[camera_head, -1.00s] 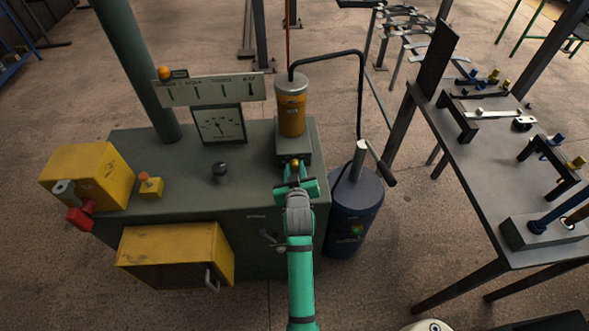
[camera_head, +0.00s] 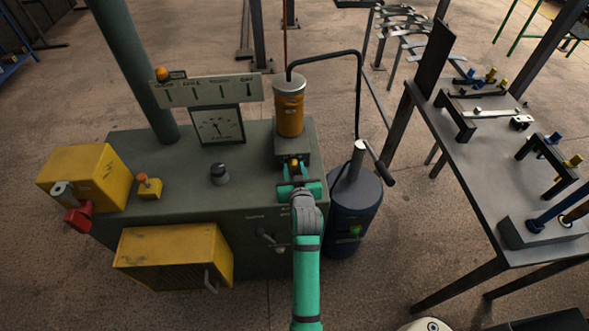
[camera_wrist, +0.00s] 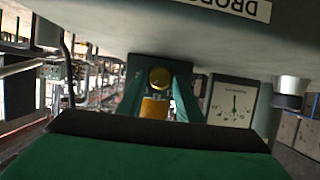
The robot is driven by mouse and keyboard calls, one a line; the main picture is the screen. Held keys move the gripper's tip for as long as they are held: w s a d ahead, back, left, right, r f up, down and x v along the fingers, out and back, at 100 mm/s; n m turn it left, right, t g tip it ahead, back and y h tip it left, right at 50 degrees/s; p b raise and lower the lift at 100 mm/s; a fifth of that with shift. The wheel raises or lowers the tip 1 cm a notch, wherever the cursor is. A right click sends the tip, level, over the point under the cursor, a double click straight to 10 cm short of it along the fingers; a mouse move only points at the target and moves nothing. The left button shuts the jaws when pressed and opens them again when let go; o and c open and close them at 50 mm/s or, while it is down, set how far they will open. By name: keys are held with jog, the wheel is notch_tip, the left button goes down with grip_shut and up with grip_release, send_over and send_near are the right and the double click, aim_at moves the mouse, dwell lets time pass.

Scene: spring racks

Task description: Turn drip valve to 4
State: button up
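The drip valve looks to be the small brass knob (camera_head: 295,163) on the front below the amber oil cup (camera_head: 290,113). It shows as a round gold face in the wrist view (camera_wrist: 160,77). My green gripper (camera_head: 296,173) is right at it, with one finger on each side. In the wrist view, my fingers (camera_wrist: 158,90) stand apart with the knob between them, and narrow dark gaps seem to show beside it. Contact is not clear. No number setting of the valve can be read.
The grey-green machine top carries a gauge (camera_head: 217,125), a dark knob (camera_head: 219,174) and a yellow box with an orange button (camera_head: 149,187). A blue tank with a crank (camera_head: 352,205) stands close right of my gripper. A workbench (camera_head: 480,180) is farther right.

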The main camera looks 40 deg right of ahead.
dwell(0.3)
jog(key=v, duration=1)
jog(key=shift+s+a, duration=0.2)
jog(key=shift+s, duration=0.15)
jog(key=s+a+f+n+t+y, duration=0.1)
jog(key=s+a+f, duration=0.3)
jog(key=a, duration=0.5)
jog(key=s+a+f+n+t+y, duration=0.1)
jog(key=s+a+f+n, duration=0.15)
jog(key=s+a, duration=0.5)
jog(key=s+a+r+n+t+y, duration=0.1)
jog(key=s+a+r+y, duration=0.3)
jog(key=s+a, duration=1.1)
jog(key=shift+s+r+n+y, duration=0.4)
jog(key=shift+s+r+n, duration=0.1)
jog(key=shift+n, duration=0.25)
